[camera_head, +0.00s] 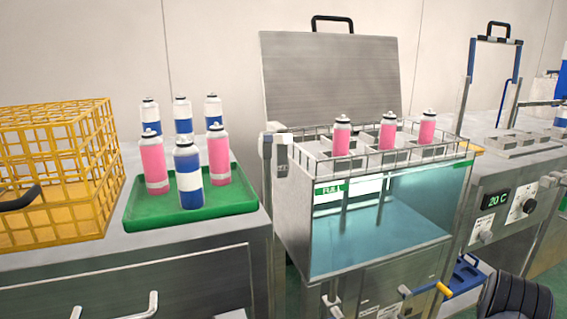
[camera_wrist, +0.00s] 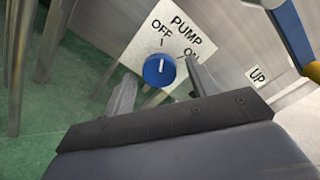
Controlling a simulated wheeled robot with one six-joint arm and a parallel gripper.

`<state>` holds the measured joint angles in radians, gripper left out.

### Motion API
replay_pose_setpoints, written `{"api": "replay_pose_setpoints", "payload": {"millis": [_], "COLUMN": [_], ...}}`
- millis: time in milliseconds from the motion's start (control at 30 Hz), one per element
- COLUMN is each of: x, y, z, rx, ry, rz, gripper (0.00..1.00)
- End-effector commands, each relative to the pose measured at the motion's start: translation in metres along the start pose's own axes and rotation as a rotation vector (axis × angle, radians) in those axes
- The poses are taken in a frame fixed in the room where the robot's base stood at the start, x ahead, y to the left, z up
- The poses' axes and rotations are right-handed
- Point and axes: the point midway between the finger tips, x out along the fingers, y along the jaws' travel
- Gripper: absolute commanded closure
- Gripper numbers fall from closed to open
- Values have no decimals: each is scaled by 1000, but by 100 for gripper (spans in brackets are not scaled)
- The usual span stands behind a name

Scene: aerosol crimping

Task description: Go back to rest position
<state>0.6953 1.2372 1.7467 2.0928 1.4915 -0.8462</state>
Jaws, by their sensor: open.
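My gripper (camera_wrist: 160,72) is open in the wrist view, its two fingers apart on either side of a round blue knob (camera_wrist: 159,70). The knob sits on a white plate marked PUMP (camera_wrist: 187,30), with OFF and ON labels. The white line on the knob points up in the picture, roughly towards the tick by OFF. I cannot tell whether the fingers touch the knob. In the head view, a dark part of my arm (camera_head: 515,299) shows at the lower right; my fingers are not visible there.
A water tank (camera_head: 385,225) with a FULL label and an open lid (camera_head: 330,75) holds pink cans in its top rack. A green tray (camera_head: 195,213) with several cans and a yellow wire basket (camera_head: 55,170) stand left. A blue lever (camera_wrist: 290,30) is close at the wrist view's upper right.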

Motion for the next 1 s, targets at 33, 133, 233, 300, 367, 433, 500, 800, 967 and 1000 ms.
{"api": "replay_pose_setpoints", "payload": {"millis": [33, 133, 233, 300, 367, 433, 500, 800, 967, 1000], "x": [-5, -18, -35, -47, -57, -68, -79, -91, -68, -62], "y": [0, -2, -2, -2, -2, -2, -1, 2, 2, 2], "z": [-1, 0, 0, 0, 0, 0, 0, 0, 0, 0], "rx": [-4, -3, -2, -1, -3, -2, -1, -6, -6, -7], "ry": [3, 5, 5, 6, 5, 5, 5, -5, -5, -6], "rz": [-1, -1, -1, -1, -2, -2, -2, 4, 3, 3], "gripper": [45, 45, 45, 45, 45, 45, 45, 45, 45, 45]}}
